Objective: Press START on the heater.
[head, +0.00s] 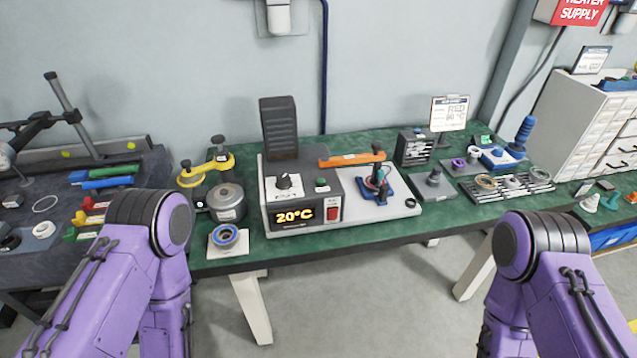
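The heater (269,217) stands on the green bench top, a light grey box with a dark control panel. Its display (294,216) reads 20°C in orange. A dark knob (284,181) and a small green button (321,183) are on its upper panel. A red switch (333,214) is beside the display. I cannot read a START label on any of them. An orange-handled arm (352,159) and a blue fixture (374,190) are on the heater's right part. My purple arms show at lower left and lower right, but both grippers are out of view.
On the green bench (330,243), a grey pot (227,203), a yellow tool (207,170) and a blue ring on a white card (213,247) stand left of the heater. A ring rack (514,188) and a blue-handled tool (505,158) are right.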

